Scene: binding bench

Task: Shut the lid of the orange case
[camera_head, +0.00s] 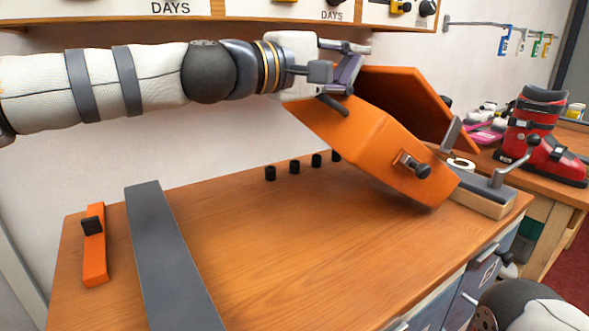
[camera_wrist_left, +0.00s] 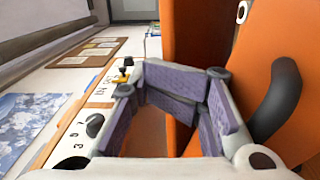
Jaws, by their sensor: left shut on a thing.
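The orange case (camera_head: 368,141) is tilted at the right end of the bench, its lower right corner low over the top. Its two halves stand apart, with the rear panel (camera_head: 425,98) leaning back; a dark latch is on the near face. My left gripper (camera_head: 345,75) is at the case's upper left edge, shut on it. In the left wrist view the purple-padded fingers (camera_wrist_left: 178,105) have orange between them, and an orange panel (camera_wrist_left: 262,75) with a dark handle fills the right. Whether the held part is lid or body is unclear. My right gripper is out of view.
A metal clamp on a wooden block (camera_head: 484,200) stands just right of the case. A grey strip (camera_head: 170,250) and an orange bar (camera_head: 95,250) lie at the left. Small black pegs line the back. The bench middle is clear. A red boot (camera_head: 535,125) stands on another bench.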

